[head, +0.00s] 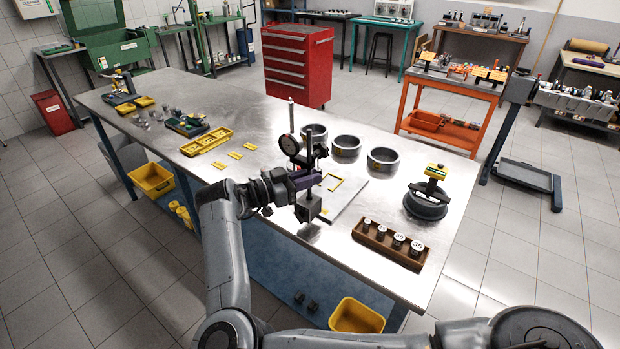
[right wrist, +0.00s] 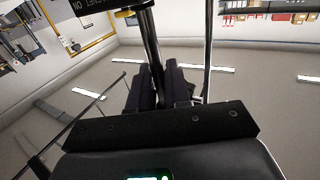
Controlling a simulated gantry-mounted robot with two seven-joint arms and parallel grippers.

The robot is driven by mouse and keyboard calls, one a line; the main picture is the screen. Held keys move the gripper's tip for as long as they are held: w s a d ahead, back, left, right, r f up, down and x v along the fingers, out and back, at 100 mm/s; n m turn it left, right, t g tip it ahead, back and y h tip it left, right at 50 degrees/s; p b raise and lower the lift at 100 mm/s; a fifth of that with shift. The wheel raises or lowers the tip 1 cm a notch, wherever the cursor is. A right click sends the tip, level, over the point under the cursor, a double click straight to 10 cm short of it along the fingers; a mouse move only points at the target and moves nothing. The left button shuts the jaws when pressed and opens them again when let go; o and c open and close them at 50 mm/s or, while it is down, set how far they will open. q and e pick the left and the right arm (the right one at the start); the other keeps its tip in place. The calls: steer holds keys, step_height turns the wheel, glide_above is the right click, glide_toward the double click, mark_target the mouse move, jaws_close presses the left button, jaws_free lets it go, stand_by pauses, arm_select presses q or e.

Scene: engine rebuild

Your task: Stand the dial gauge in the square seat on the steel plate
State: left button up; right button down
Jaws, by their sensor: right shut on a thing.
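The dial gauge (head: 290,145) is a round black dial on a dark upright post with a block base (head: 308,207). My right gripper (head: 309,180) is shut on the post, between the dial and the base. In the right wrist view the post (right wrist: 151,45) runs between the two dark fingers (right wrist: 158,88). The gauge looks upright, its base seemingly a little above the bench. The base is at the near left of the steel plate (head: 347,206). The square seat (head: 334,183), outlined in yellow, is on the plate, right of the post; part is hidden. My left gripper is not in view.
Several metal rings (head: 346,149) stand behind the plate. A wooden block of labelled weights (head: 390,243) and a dark round part with a yellow-topped handle (head: 426,203) are to its right. Yellow trays (head: 207,141) and small yellow pieces lie left on the metal bench (head: 262,125).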

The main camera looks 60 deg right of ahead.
mark_target(309, 198)
step_height(309, 198, down, 3)
steer(key=shift+r+b, duration=0.1)
steer(key=shift+b, duration=0.85)
steer(key=shift+f, duration=0.25)
steer(key=c, duration=1.1)
jaws_free()
steer(key=shift+f, duration=0.1)
